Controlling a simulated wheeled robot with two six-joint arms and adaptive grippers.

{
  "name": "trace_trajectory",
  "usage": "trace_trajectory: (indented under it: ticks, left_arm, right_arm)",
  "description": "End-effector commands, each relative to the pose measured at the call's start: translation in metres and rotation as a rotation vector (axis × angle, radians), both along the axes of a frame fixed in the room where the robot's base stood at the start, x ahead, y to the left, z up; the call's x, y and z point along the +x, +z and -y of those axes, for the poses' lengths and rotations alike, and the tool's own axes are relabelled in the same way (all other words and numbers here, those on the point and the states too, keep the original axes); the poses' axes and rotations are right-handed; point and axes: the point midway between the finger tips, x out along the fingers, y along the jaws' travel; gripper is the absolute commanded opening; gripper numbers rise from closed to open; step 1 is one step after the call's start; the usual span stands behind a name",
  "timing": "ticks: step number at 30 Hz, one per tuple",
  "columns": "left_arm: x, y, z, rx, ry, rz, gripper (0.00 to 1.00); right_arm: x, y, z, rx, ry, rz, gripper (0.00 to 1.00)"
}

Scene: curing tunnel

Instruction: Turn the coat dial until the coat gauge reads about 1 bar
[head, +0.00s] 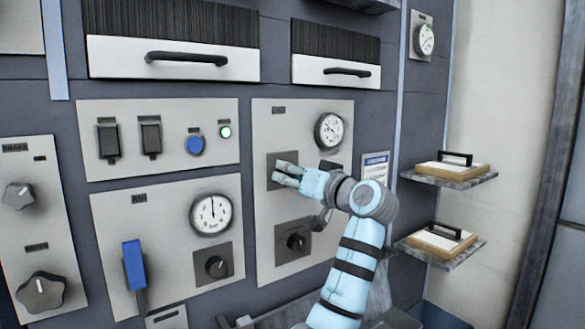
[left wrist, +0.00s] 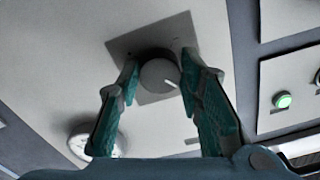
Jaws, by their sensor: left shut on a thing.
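The left gripper (head: 283,172) is at the upper dial plate of the middle panel (head: 270,215). In the left wrist view, the gripper (left wrist: 158,70) has its two teal fingers on either side of a round grey dial (left wrist: 158,76), closed on it. The dial has a white mark toward the lower right and sits on a dark square plate. In the head view the fingers hide the dial. A round white gauge (head: 330,130) is above right of it; its reading is too small to tell. The panel's label is not legible. The right gripper is not in view.
A second dial (head: 295,242) sits lower on the same panel. The panel to the left has another gauge (head: 211,214), a dial (head: 217,266) and a blue-handled lever (head: 134,265). Shelves with handled blocks (head: 450,170) stick out at the right.

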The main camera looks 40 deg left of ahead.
Motion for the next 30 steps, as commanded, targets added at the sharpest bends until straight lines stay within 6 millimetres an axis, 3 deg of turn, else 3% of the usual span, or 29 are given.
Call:
trace_trajectory:
  ticks: [9, 27, 28, 30]
  left_arm:
    - [0.000, 0.002, 0.000, 0.049, -0.001, -0.165, 0.06]
    - [0.000, 0.001, 0.000, 0.066, 0.000, -0.217, 0.06]
    - [0.000, 0.001, 0.000, 0.066, 0.000, -0.217, 0.36]
    - [0.000, 0.001, 0.000, 0.066, 0.000, -0.216, 0.48]
  right_arm:
    - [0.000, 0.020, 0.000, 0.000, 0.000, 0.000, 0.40]
    - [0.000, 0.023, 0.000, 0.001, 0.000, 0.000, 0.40]
    - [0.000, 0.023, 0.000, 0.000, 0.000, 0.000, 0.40]
    - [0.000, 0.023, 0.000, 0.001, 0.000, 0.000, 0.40]
